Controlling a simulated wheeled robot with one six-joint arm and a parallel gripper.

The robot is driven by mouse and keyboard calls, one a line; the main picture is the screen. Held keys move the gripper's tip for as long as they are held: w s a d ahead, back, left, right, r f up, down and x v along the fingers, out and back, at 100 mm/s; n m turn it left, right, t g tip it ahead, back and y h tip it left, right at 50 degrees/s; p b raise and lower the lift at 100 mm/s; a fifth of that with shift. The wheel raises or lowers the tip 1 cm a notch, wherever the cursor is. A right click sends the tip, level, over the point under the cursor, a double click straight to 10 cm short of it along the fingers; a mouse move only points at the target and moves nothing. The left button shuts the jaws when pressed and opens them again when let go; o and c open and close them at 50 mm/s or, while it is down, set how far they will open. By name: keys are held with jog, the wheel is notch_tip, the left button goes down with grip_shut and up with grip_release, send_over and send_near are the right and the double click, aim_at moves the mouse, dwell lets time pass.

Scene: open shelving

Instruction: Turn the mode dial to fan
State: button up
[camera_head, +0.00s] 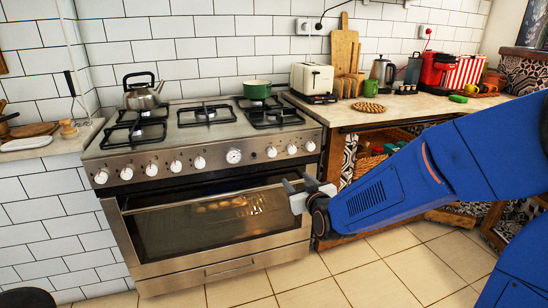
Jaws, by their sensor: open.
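A steel stove with an oven (210,265) stands left of centre. Its front panel (205,157) carries a row of several white knobs and one larger round marked dial (233,156) right of the middle. Which of them is the mode dial, and where any pointer is set, is too small to tell. My gripper (292,194) is open and empty, in front of the oven door's upper right part, below and right of the marked dial. It appears apart from the knobs. My blue arm reaches in from the right.
A kettle (143,95) and a green pot (257,89) stand on the stove top. The oven door (205,222) appears slightly ajar at its top. A counter (400,109) with a toaster (312,80) is at right. The tiled floor (370,270) in front is clear.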

aim_at(273, 153)
jog(key=w+a, duration=0.2)
jog(key=w, duration=0.4)
jog(key=w+a+t, duration=0.1)
jog(key=w+a, duration=0.1)
jog(key=w, duration=0.4)
jog(key=w+a+t, duration=0.1)
jog(key=w+a, duration=0.1)
jog(key=w, duration=0.5)
jog(key=shift+a+f+n, duration=0.1)
jog(key=shift+a+n, duration=0.1)
jog(key=shift+n, duration=0.1)
jog(key=c, duration=1)
